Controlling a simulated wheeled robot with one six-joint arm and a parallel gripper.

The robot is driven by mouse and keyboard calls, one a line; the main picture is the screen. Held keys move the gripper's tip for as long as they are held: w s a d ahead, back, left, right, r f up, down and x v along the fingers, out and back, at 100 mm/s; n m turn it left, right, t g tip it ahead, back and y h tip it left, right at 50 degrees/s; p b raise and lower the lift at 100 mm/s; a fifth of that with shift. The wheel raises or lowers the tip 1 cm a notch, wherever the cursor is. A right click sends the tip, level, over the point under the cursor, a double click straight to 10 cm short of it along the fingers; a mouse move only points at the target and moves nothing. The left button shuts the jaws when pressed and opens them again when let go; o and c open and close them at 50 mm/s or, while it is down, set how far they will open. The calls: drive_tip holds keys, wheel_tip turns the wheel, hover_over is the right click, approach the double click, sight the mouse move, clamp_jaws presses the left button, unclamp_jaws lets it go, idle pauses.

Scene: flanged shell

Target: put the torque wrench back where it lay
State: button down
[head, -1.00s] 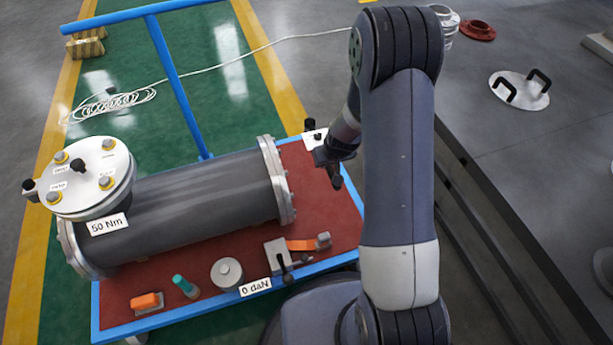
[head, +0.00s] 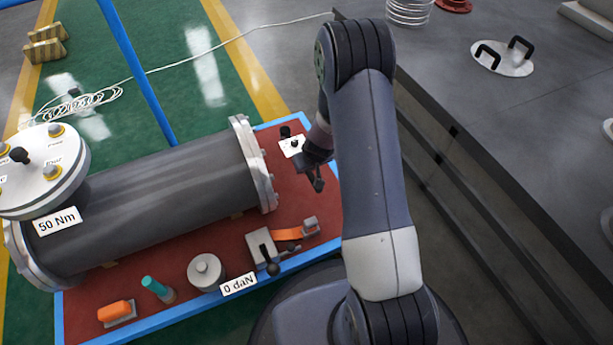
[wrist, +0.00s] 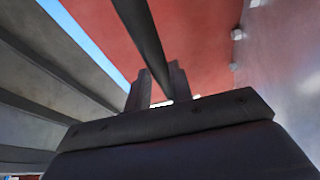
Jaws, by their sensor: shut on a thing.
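My gripper (head: 316,180) hangs over the right end of the red cart top (head: 225,240), just right of the shell's end flange. In the wrist view its two fingers (wrist: 156,88) are closed around a dark rod (wrist: 143,32), which I take to be the torque wrench. The rod runs from between the fingers to the top edge of the picture, above the red surface. Its far end is out of view. In the head view the wrench is hard to tell from the dark gripper.
The grey flanged shell (head: 150,195) fills the cart's left and back. A white plate with a black knob (head: 292,146) is beside my gripper. An orange piece (head: 114,311), a teal-handled tool (head: 156,287), a grey cylinder (head: 206,270) and a clamp with orange strap (head: 287,234) line the front.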

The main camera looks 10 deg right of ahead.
drive_tip(key=shift+f+b, duration=1.25)
drive_tip(key=shift+f, duration=0.85)
drive_tip(key=c, duration=1.3)
unclamp_jaws()
drive_tip(key=shift+o, duration=0.2)
drive_tip(key=shift+r, duration=0.35)
drive_tip(key=p+v, duration=0.4)
drive_tip(key=v, duration=0.7)
drive_tip(key=shift+s+r+p, duration=0.2)
drive_tip(key=shift+r+p, duration=0.05)
drive_tip(key=shift+p, duration=0.05)
